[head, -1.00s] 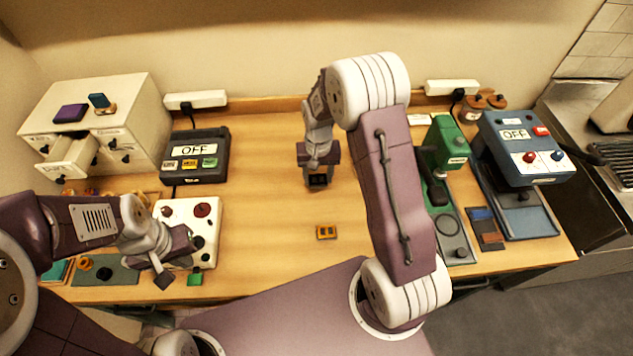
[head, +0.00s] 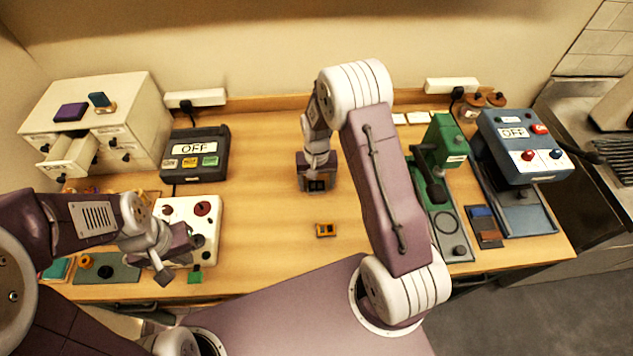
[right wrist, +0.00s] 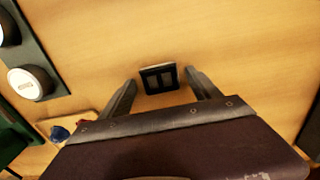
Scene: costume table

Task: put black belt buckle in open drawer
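The black belt buckle (right wrist: 159,78) is a small dark rectangle with two openings, on the wooden table in the right wrist view. In the head view the buckle (head: 317,185) shows just at the tip of my right gripper (head: 316,180). In the right wrist view my right gripper (right wrist: 160,88) is open, with one finger on each side of the buckle and gaps to both. The open drawer (head: 70,158) sticks out of the upper left of the white cabinet (head: 135,115). My left gripper (head: 178,262) is open and empty near the white control box, far from the buckle.
A yellow-orange buckle (head: 326,230) lies on the clear table middle. A black OFF box (head: 195,160) stands beside the cabinet. A green press (head: 440,150) and blue OFF machine (head: 520,150) stand at right. A purple block (head: 71,112) sits on the cabinet.

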